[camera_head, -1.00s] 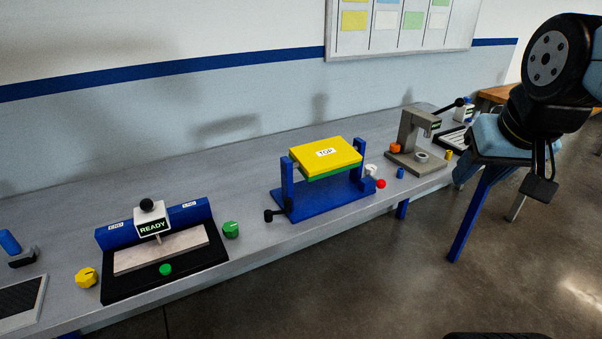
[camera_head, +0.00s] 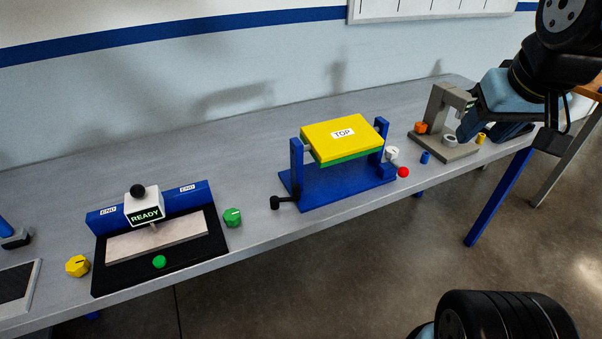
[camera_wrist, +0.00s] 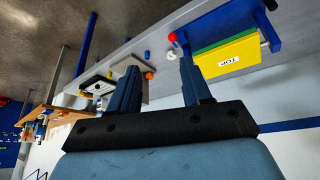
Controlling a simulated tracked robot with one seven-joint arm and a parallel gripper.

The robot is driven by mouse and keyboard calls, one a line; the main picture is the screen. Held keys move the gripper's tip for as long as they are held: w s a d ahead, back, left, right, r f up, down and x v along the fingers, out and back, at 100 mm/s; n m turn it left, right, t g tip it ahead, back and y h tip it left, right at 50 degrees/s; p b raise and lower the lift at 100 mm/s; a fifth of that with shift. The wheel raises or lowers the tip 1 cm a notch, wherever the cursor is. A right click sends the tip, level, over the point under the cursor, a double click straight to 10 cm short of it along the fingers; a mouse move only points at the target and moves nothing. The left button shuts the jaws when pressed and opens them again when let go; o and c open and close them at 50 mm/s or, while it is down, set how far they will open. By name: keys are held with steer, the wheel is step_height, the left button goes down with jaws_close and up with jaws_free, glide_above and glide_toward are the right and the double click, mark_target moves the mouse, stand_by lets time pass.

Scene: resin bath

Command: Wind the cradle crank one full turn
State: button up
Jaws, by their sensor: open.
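The cradle is a blue frame (camera_head: 330,190) on the bench, holding a yellow-over-green block (camera_head: 350,138) labelled TOP, nearly level. A black-knobbed crank (camera_head: 276,203) sticks out low at the cradle's left front. A red ball knob (camera_head: 403,172) and a white piece (camera_head: 392,153) are at its right end. In the wrist view, seen upside down, the block (camera_wrist: 228,57) and red knob (camera_wrist: 172,37) lie beyond my gripper (camera_wrist: 160,63). My gripper is open with nothing between the fingers, apart from the cradle.
Left of the cradle are a green knob (camera_head: 232,217), a black fixture marked READY (camera_head: 105,275) and a yellow knob (camera_head: 77,266). To the right stand a blue cylinder (camera_head: 425,158) and a grey press (camera_head: 440,110). Bench surface between green knob and crank is clear.

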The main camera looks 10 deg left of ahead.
steer(key=w+a+f+n+g, duration=0.1)
steer(key=w+a+n+g, duration=0.1)
steer(key=w+a+n, duration=0.6)
steer(key=n+g, duration=0.3)
steer(key=n, duration=2.1)
glide_above(297, 185)
step_height(297, 185, down, 10)
step_height(297, 185, down, 13)
steer(key=shift+w+f, duration=0.1)
steer(key=shift+c, duration=0.2)
